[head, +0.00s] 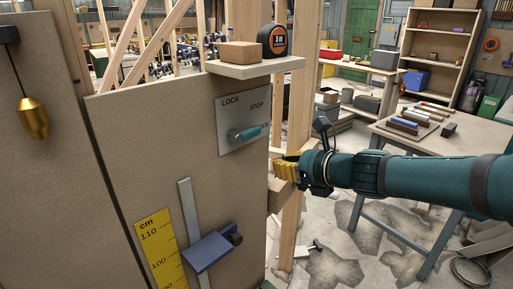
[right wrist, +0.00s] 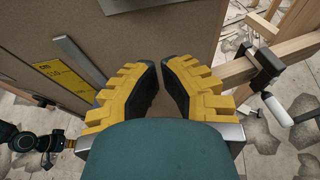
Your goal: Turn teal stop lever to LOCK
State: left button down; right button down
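The teal stop lever (head: 249,133) is on a grey plate (head: 229,124) fixed to an upright brown panel. The plate is marked LOCK at upper left and STOP at upper right. The lever's handle points right from its pivot, slightly upward. My right gripper (head: 288,166) has yellow fingers and is right of and below the lever, apart from it, by the panel's right edge. In the right wrist view its fingers (right wrist: 161,72) show a narrow gap with nothing between; the lever is out of that view. What looks like my left gripper (right wrist: 68,144) shows small at lower left.
A small shelf (head: 256,67) with a wooden block (head: 240,52) and a tape measure (head: 274,40) juts out above the plate. A blue bracket (head: 207,251) and yellow ruler (head: 160,255) sit below. A clamp (right wrist: 265,72) grips a wooden beam at right.

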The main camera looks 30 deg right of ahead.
aim_at(244, 160)
jog(key=b+x, duration=0.3)
jog(key=x, duration=0.7)
jog(key=shift+w+a+f+b, duration=0.1)
jog(key=shift+w+f+b, duration=0.15)
jog(key=shift+b, duration=0.1)
jog(key=r+p, duration=0.1)
jog(key=r, duration=0.1)
jog(key=r+p, duration=0.1)
jog(key=r, duration=0.1)
jog(key=shift+s+r+p, duration=0.1)
jog(key=shift+s+p, duration=0.2)
jog(key=shift+r, duration=0.15)
jog(key=shift+w, duration=0.15)
jog(key=shift+d, duration=0.2)
